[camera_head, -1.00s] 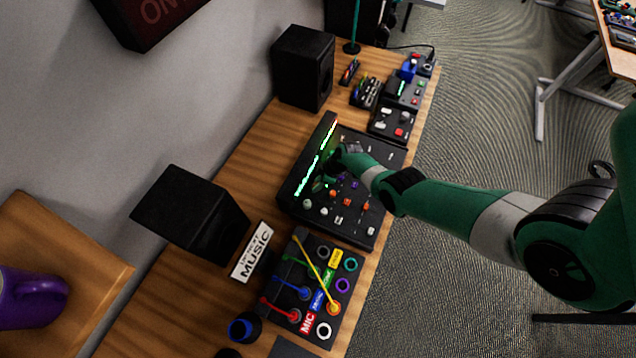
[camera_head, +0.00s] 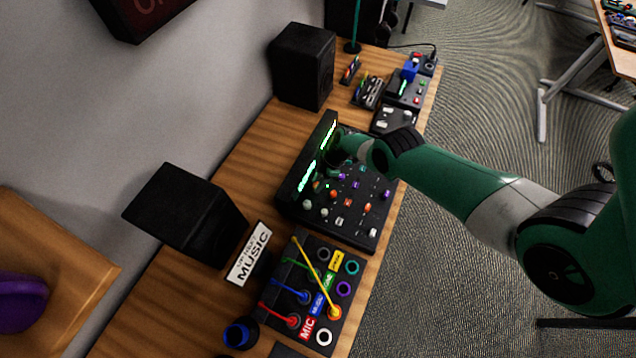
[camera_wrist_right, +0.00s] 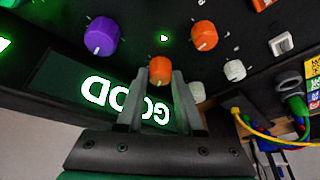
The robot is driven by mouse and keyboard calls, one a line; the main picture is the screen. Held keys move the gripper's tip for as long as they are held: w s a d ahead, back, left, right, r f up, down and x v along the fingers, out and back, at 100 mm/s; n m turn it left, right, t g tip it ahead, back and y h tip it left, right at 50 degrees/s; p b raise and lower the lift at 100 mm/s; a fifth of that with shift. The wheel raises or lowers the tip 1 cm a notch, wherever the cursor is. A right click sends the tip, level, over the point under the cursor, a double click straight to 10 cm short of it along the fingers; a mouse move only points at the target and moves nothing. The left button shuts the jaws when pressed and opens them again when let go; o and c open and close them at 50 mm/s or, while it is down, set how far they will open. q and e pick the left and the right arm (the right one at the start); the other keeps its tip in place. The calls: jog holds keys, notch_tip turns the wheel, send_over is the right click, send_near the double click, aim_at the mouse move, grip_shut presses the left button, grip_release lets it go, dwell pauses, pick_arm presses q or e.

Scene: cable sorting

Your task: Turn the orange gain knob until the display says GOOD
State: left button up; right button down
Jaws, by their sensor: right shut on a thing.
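The orange gain knob (camera_wrist_right: 160,69) is between the fingertips of my right gripper (camera_wrist_right: 156,80) in the right wrist view, and the gripper is shut on it. In the head view my right gripper (camera_head: 333,168) reaches down onto the black mixer (camera_head: 345,215) beside its raised back panel, and its fingers hide the knob there. The display (camera_wrist_right: 98,92) shows bright letters upside down in the wrist view. They read GOOD, partly covered by my fingers. In the head view the display (camera_head: 307,177) glows green-white, too small to read. My left gripper is not in view.
A purple knob (camera_wrist_right: 101,36), another orange knob (camera_wrist_right: 204,36) and white knobs stand close to my right fingers. A patch panel (camera_head: 320,285) with coloured cables lies nearer. Black speakers (camera_head: 303,66) stand along the wall side.

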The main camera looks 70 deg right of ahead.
jog(key=c, duration=0.5)
grip_release()
jog(key=shift+c, duration=0.2)
jog(key=p+v, duration=1.1)
jog(key=shift+r, duration=0.3)
jog(key=shift+d, duration=0.1)
